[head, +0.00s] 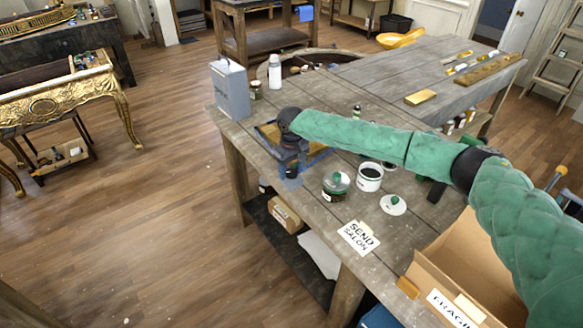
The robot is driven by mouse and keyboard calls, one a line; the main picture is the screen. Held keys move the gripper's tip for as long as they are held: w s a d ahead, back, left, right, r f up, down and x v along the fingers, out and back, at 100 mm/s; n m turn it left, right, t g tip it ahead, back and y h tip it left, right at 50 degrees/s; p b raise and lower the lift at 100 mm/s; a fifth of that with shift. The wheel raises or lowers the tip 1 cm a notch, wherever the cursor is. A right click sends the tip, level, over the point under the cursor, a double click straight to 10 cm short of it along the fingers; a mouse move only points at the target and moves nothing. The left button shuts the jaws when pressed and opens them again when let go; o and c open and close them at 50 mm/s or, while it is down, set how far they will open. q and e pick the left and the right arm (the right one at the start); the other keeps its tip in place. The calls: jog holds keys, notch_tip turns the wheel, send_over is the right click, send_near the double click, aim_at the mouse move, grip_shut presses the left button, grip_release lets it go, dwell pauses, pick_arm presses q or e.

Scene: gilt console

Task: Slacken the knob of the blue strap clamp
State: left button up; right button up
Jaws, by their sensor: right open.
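The blue strap clamp (319,158) lies on the grey wooden workbench (330,108), its blue band running around a flat frame with a gold-coloured edge (264,136). My right arm, in a green padded sleeve, reaches in from the right across the bench. My right gripper (291,178) points down at the near edge of the strapped frame and is open. It covers part of the clamp. I cannot make out the knob, which may be hidden behind the gripper. Whether the fingers touch the clamp cannot be told. My left gripper is not in view.
Right of the gripper stand a green-lidded jar (336,185), a white tin (369,177) and a white lid (393,204). A grey box (229,90) and white bottle (274,72) stand at the bench's left corner. A cardboard box (465,262) sits at lower right.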

jog(key=shift+w+f, duration=0.15)
jog(key=shift+c, duration=1.1)
jog(key=c, duration=0.7)
jog(key=shift+c, duration=0.4)
